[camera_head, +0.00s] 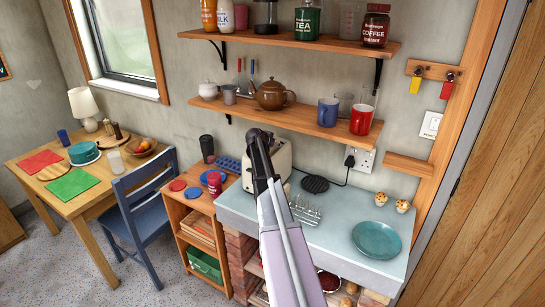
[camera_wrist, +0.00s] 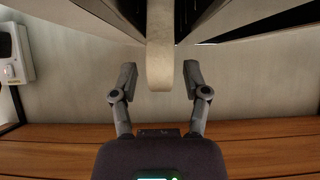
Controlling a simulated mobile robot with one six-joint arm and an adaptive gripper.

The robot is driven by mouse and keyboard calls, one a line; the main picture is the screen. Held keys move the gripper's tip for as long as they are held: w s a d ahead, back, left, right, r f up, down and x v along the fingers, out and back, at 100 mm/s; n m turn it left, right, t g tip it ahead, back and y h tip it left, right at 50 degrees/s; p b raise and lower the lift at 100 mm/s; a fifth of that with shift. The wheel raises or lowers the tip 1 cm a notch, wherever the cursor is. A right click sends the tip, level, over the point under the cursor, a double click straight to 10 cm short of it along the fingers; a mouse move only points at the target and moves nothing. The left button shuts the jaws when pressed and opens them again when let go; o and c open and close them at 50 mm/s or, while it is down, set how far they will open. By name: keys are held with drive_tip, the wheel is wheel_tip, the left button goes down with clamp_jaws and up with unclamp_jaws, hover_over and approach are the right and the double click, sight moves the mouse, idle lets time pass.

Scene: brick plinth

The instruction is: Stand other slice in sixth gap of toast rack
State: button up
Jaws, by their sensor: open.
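The cream toaster (camera_head: 281,153) stands at the back left of the worktop, partly behind my arm. My gripper (camera_head: 262,182) is seen side-on beside it in the head view, and its fingertips cannot be made out there. In the wrist view my gripper (camera_wrist: 160,82) is open. A pale slice (camera_wrist: 160,50) shows edge-on between its fingers, with clear space on both sides. Dark and grey surfaces, probably the toaster top, flank the slice. The slice is hidden in the head view. The wire toast rack (camera_head: 306,212) stands right of my arm, partly covered; its gaps are too small to tell.
A teal plate (camera_head: 377,240) lies on the worktop (camera_head: 340,222) at the right. A black round trivet (camera_head: 315,184) lies behind the rack. The lower shelf (camera_head: 320,125) with teapot (camera_head: 271,95) and mugs runs above the toaster. A socket (camera_head: 362,160) with plug is on the wall.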

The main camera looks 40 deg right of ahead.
idle(0.4)
clamp_jaws()
drive_tip(key=shift+r, duration=0.2)
